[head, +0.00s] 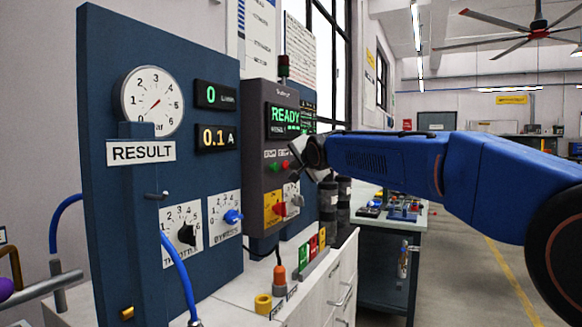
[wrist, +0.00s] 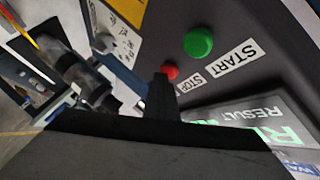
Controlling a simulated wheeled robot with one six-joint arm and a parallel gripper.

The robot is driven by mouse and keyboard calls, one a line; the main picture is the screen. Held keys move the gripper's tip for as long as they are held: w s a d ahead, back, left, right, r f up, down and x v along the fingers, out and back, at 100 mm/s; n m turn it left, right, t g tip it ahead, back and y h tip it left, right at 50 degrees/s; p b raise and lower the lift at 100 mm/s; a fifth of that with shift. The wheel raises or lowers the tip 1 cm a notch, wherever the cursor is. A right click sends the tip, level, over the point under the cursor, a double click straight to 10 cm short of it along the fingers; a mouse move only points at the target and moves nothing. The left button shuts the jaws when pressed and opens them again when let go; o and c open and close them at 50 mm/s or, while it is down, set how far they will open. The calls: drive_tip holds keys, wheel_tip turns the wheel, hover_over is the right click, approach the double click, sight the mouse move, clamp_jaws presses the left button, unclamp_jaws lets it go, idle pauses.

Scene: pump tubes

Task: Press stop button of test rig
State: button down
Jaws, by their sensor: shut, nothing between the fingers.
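The grey test rig panel (head: 258,190) shows a READY screen (head: 284,121) with a small green start button (head: 273,167) and a red stop button (head: 285,164) below it. In the wrist view the red stop button (wrist: 170,71) sits beside the STOP label (wrist: 192,82), and the larger green button (wrist: 199,42) is by the START label. My gripper (wrist: 161,82) is shut and empty. Its dark tip appears just below the red button in the picture and partly overlaps its lower edge; I cannot tell whether they touch. In the head view my gripper (head: 303,160) is close to the panel, right of the buttons.
A blue board (head: 105,200) with a gauge (head: 153,101), two displays and two knobs stands at left. Dark cylinders (head: 328,205) stand close under my arm. Open floor lies to the right.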

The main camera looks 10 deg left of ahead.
drive_tip(key=shift+a, duration=0.25)
drive_tip(key=s+d, duration=0.2)
drive_tip(key=d, duration=0.3)
drive_tip(key=shift+d, duration=0.4)
drive_tip(key=shift+f, duration=0.1)
idle(0.3)
drive_tip(key=s+d+f+n+g+h, duration=0.2)
drive_tip(key=s+d+f, duration=0.7)
drive_tip(key=s+d, duration=0.25)
drive_tip(key=s+d+f+n+g+h, duration=0.1)
drive_tip(key=s+d+f+g+h, duration=0.15)
drive_tip(key=s+d+f, duration=0.8)
drive_tip(key=s+d+f+n+g, duration=0.1)
drive_tip(key=s+d+f, duration=0.3)
drive_tip(key=s+f, duration=0.3)
drive_tip(key=s+d+f+n+g+h, duration=0.1)
drive_tip(key=s+d+f+g, duration=0.1)
drive_tip(key=s+d+f, duration=0.2)
drive_tip(key=s+d+f+n+g+h, duration=0.1)
drive_tip(key=s+d+f, duration=0.3)
drive_tip(key=s+f, duration=0.6)
drive_tip(key=s, duration=0.7)
drive_tip(key=shift+s+n, duration=0.25)
drive_tip(key=shift+n, duration=0.05)
drive_tip(key=shift+d+g, duration=0.1)
drive_tip(key=shift+g, duration=0.15)
